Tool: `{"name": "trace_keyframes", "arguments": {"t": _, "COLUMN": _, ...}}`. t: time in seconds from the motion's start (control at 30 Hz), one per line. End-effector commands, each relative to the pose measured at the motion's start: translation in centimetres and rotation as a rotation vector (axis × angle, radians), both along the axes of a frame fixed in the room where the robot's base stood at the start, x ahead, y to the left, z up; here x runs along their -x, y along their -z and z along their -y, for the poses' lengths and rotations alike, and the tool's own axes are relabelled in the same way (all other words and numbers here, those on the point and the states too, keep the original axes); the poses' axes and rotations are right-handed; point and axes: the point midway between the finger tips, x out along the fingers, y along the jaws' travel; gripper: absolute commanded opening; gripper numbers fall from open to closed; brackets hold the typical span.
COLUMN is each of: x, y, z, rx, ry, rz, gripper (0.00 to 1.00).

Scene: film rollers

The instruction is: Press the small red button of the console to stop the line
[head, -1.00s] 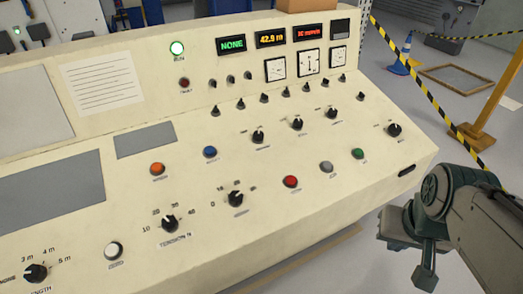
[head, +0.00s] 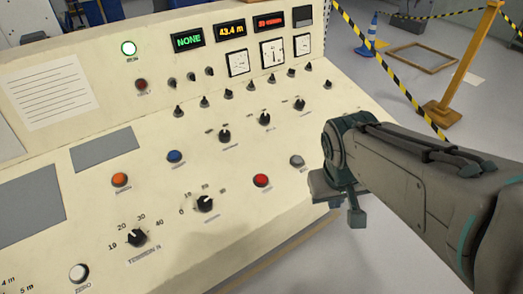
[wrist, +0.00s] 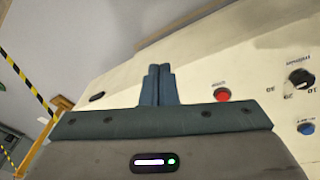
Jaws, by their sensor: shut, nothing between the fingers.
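The small red button (head: 262,180) sits on the sloping cream console (head: 75,235), between a black knob and a grey button. It also shows in the wrist view (wrist: 221,94), to the right of the fingers. My gripper (head: 357,218) is off the right front edge of the console, to the right of the red button and apart from it. In the wrist view my gripper's two fingers (wrist: 158,70) are together and empty, with the console behind them. A darker red round piece (head: 141,84) is on the upright back panel.
An orange button (head: 120,180), a blue button (head: 174,157), a white button (head: 79,273) and several black knobs stand around the panel. A barrier post (head: 465,65) and blue cone (head: 371,35) stand behind right.

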Motion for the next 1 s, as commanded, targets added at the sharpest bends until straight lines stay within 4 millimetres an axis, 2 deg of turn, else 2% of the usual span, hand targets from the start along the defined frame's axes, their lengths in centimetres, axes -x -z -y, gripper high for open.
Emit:
{"name": "trace_keyframes", "arguments": {"t": 0.17, "x": -3.6, "y": -0.1, "z": -0.4, "rx": 0.268, "ry": -0.245, "rz": -0.093, "gripper": 0.0}}
{"name": "trace_keyframes", "arguments": {"t": 0.27, "x": -6.3, "y": 0.1, "z": -1.6, "rx": 0.422, "ry": -0.406, "rz": -0.114, "gripper": 0.0}}
{"name": "trace_keyframes", "arguments": {"t": 0.4, "x": -10.1, "y": 0.5, "z": -4.7, "rx": 0.611, "ry": -0.643, "rz": -0.105, "gripper": 0.0}}
{"name": "trace_keyframes", "arguments": {"t": 0.6, "x": -14.0, "y": 1.9, "z": -10.5, "rx": 0.791, "ry": -0.932, "rz": -0.043, "gripper": 0.0}}
{"name": "trace_keyframes", "arguments": {"t": 0.7, "x": -15.0, "y": 2.5, "z": -12.7, "rx": 0.839, "ry": -1.022, "rz": -0.013, "gripper": 0.0}}
{"name": "trace_keyframes", "arguments": {"t": 0.8, "x": -15.5, "y": 3.0, "z": -14.0, "rx": 0.864, "ry": -1.074, "rz": 0.007, "gripper": 0.0}}
{"name": "trace_keyframes", "arguments": {"t": 1.0, "x": -15.7, "y": 3.1, "z": -14.5, "rx": 0.873, "ry": -1.093, "rz": 0.016, "gripper": 0.0}}
